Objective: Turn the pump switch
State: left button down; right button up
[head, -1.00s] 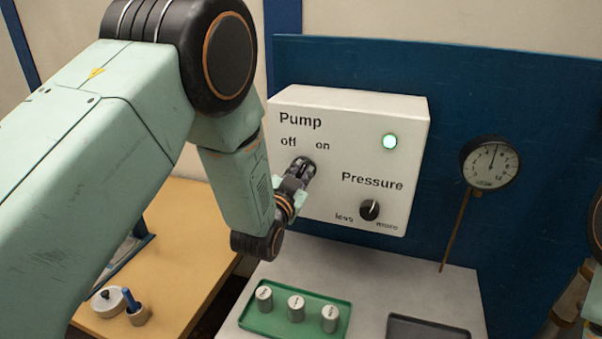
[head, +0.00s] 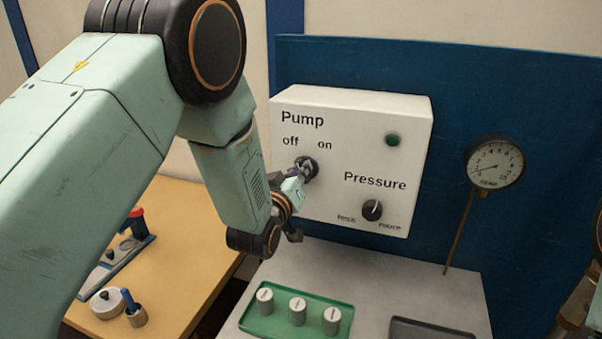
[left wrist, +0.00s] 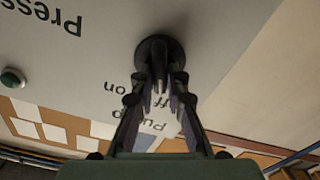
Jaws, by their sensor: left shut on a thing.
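The pump switch (head: 311,164) is a round black knob on the front of the white control box (head: 350,120), under the words "off" and "on". My left gripper (head: 302,175) is shut on the switch, its fingers pointing into the box face. In the left wrist view, the dark fingers (left wrist: 160,85) close around the switch's handle, in front of its round base (left wrist: 158,48). The fingers hide much of the handle, so its exact angle is hard to tell. The lamp (head: 392,140) on the box is dark green and unlit. My right gripper is not in view.
The pressure knob (head: 372,210) sits lower right on the box. A gauge (head: 494,163) on a thin pipe stands to the right. The bench between box and trays is clear.

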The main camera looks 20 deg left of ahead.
pick_arm(q)
jog(key=shift+a+r+n, duration=0.15)
jog(key=shift+r+n, duration=0.1)
jog(key=shift+n, duration=0.35)
jog(key=shift+w, duration=0.1)
jog(key=c, duration=1.7)
grip_release()
jog(key=o, duration=0.4)
jog(key=shift+s, duration=0.3)
jog(key=shift+c, duration=0.2)
jog(key=shift+w+f, duration=0.15)
jog(key=shift+f, duration=0.05)
jog(key=s, duration=1.2)
jog(key=shift+a, duration=0.2)
